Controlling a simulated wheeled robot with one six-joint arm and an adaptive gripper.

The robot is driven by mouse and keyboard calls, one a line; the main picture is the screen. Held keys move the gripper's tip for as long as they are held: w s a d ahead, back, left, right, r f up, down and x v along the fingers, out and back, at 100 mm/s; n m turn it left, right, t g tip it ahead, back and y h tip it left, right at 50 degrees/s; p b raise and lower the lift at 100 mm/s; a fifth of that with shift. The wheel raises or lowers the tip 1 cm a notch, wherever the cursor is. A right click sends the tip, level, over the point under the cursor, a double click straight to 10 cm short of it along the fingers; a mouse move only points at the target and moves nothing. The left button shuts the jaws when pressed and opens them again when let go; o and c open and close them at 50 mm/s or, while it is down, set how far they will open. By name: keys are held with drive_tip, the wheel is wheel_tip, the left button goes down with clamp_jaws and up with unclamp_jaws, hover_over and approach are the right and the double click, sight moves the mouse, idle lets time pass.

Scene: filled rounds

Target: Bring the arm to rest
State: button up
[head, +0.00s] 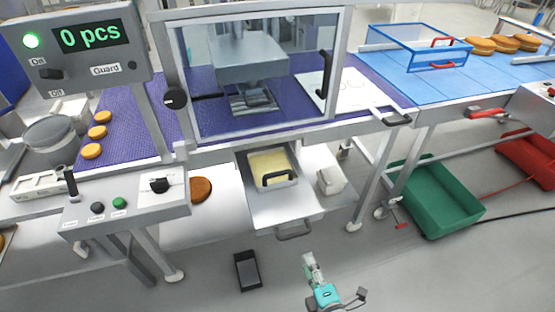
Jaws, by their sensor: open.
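My arm (322,294), grey with teal joint caps, shows small at the bottom of the head view, a little right of the middle. My gripper (358,296) is the dark end at its right. It is open, with nothing seen between its fingers. It is over the grey floor, apart from the machine and the open drawer (285,216). The finger details are too small to make out.
A guarded press (250,75) stands over a purple belt (130,113) with several filled rounds (97,132). A control box (125,205) juts out at left. A black tray (247,270) and a green crate (437,195) are on the floor. Blue belt (400,80) at right.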

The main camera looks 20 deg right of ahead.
drive_tip(key=s+r+m, duration=0.4)
drive_tip(key=s+m, duration=0.5)
drive_tip(key=s, duration=0.4)
drive_tip(key=s+r+m, duration=0.5)
drive_tip(key=s+m, duration=0.4)
drive_tip(key=s, duration=0.5)
drive_tip(key=shift+s+r+g, duration=0.2)
drive_tip(key=shift+g, duration=0.2)
